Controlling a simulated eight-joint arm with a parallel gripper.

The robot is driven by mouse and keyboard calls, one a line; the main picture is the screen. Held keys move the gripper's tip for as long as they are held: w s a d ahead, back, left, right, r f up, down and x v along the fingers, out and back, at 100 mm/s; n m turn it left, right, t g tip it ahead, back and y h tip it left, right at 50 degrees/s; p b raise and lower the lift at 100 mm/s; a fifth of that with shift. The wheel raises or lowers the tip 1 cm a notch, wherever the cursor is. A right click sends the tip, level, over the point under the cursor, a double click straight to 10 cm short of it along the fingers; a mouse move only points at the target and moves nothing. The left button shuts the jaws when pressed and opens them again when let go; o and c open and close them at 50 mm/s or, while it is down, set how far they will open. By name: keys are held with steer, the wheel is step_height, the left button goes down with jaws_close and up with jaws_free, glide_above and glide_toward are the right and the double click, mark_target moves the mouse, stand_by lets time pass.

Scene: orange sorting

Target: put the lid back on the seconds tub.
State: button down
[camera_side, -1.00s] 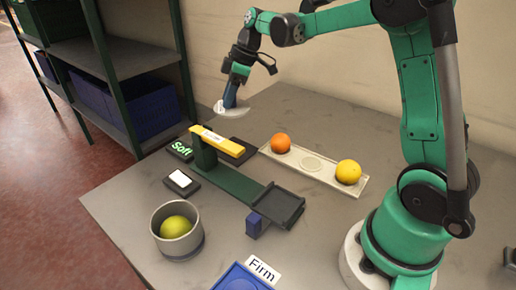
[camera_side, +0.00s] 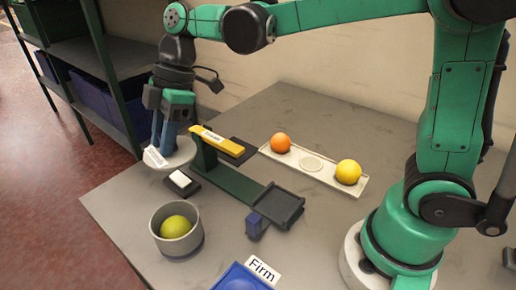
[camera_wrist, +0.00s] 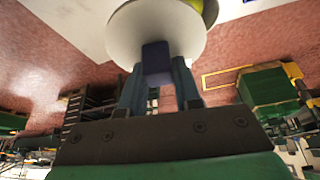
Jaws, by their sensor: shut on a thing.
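My gripper (camera_side: 163,142) is shut on the knob of a round white lid (camera_side: 180,156). The lid is held in the air, slightly tilted, behind and above the tub in the side view. In the wrist view the lid (camera_wrist: 140,30) fills the top centre, with its blue knob (camera_wrist: 157,60) between my fingers. The grey tub (camera_side: 180,247) stands uncovered at the table's front left, with a yellow-green fruit (camera_side: 175,226) inside. The lid and tub are apart. A bit of yellow-green (camera_wrist: 209,10) shows past the lid in the wrist view.
A green stand with a yellow beam (camera_side: 217,141) and a dark tray (camera_side: 278,205) is right of the lid. A small dark block with a white top (camera_side: 181,181) lies near the tub. A pale tray (camera_side: 312,164) holds an orange and a yellow fruit. A blue container (camera_side: 238,279) is in front.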

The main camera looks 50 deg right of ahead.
steer(key=shift+s+a+f+n+g, duration=0.15)
steer(key=shift+s+a+f+n, duration=0.2)
steer(key=shift+s+a+f, duration=0.7)
steer(key=shift+s+a+f+n+g, duration=0.1)
steer(key=shift+s+a+f+n, duration=0.4)
steer(key=shift+f, duration=1.1)
steer(key=shift+s+a+f+n+g, duration=0.2)
steer(key=shift+s+a+f, duration=0.55)
steer(key=shift+f, duration=0.6)
steer(key=shift+w+a+f, duration=0.1)
steer(key=shift+w+f, duration=0.05)
steer(key=shift+c, duration=0.3)
jaws_free()
step_height(320, 180, up, 7)
steer(key=shift+c, duration=0.2)
